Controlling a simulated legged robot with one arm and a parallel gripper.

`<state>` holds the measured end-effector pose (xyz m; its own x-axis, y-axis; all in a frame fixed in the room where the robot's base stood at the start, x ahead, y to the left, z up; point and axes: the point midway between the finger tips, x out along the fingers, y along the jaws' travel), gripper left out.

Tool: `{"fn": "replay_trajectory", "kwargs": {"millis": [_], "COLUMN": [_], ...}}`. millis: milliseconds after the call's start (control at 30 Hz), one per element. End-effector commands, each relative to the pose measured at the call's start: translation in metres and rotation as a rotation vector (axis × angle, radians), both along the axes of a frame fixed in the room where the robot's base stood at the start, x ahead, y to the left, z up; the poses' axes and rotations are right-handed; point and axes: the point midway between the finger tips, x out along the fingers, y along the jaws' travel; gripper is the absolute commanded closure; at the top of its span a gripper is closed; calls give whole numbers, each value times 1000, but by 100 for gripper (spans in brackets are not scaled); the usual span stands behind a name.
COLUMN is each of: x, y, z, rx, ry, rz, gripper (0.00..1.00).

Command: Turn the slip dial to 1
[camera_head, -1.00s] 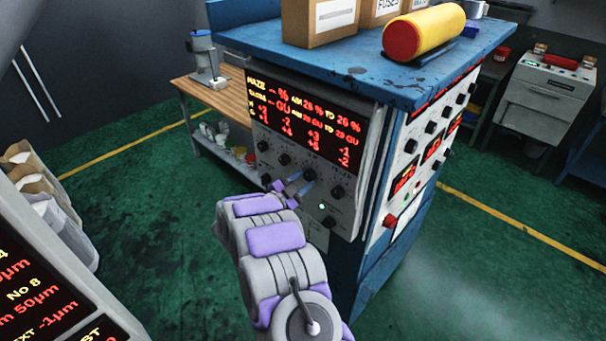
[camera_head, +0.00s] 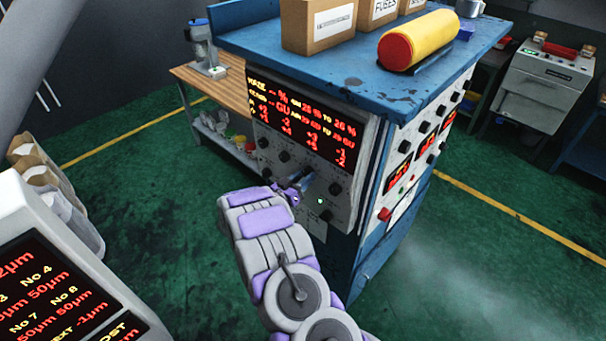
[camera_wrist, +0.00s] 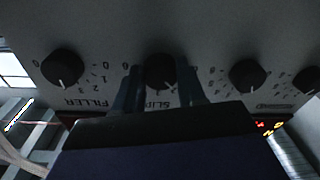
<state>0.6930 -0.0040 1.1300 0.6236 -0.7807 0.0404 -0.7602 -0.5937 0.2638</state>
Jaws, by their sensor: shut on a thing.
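The slip dial (camera_wrist: 160,71) is a round black knob on a grey panel, seen upside down in the wrist view above its label "SLIP". A white pointer mark shows near its lower edge; the number it points to is too blurred to read. My gripper (camera_wrist: 157,88) has one finger on each side of the dial and is shut on it. In the head view my gripper (camera_head: 302,181) is at the lower knob row of the panel (camera_head: 262,138), below its red display (camera_head: 300,118). The arm and fingers hide the dial there.
A filler knob (camera_wrist: 62,68) and another black knob (camera_wrist: 248,74) flank the slip dial closely. The blue cabinet top (camera_head: 350,75) overhangs the panel and carries boxes and a yellow-red roll (camera_head: 422,38). Green floor is clear to the right.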

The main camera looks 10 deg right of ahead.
Motion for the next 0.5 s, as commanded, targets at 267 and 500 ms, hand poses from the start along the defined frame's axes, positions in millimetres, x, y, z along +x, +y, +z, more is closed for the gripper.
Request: {"fn": "replay_trajectory", "kwargs": {"millis": [267, 500], "x": [0, 0], "y": [1, 1], "z": [-1, -1], "rx": [-80, -110], "ry": [116, 155], "rz": [4, 5], "gripper": [91, 91]}}
